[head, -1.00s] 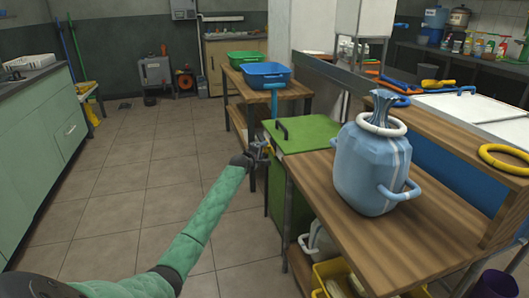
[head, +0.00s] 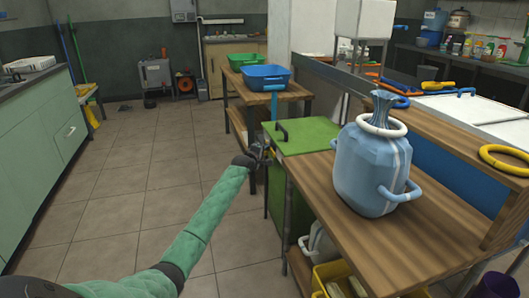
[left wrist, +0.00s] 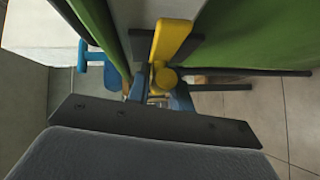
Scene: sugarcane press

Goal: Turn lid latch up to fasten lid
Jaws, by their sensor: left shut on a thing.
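The green lid (head: 310,133) with a black handle (head: 282,130) sits closed on top of the green press box (head: 280,205). My left gripper (head: 262,152) is at the box's upper left side, just below the lid edge. In the left wrist view, the yellow latch (left wrist: 172,40) has a flat arm pointing up in the picture and a round knob, close against the green side. My left gripper (left wrist: 160,92) is shut on the latch there; its fingers are partly hidden behind the dark bracket of my wrist. My right gripper is out of view.
Behind is a bench (head: 285,93) with blue (head: 265,74) and green basins. The tiled floor (head: 130,210) on the left is clear.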

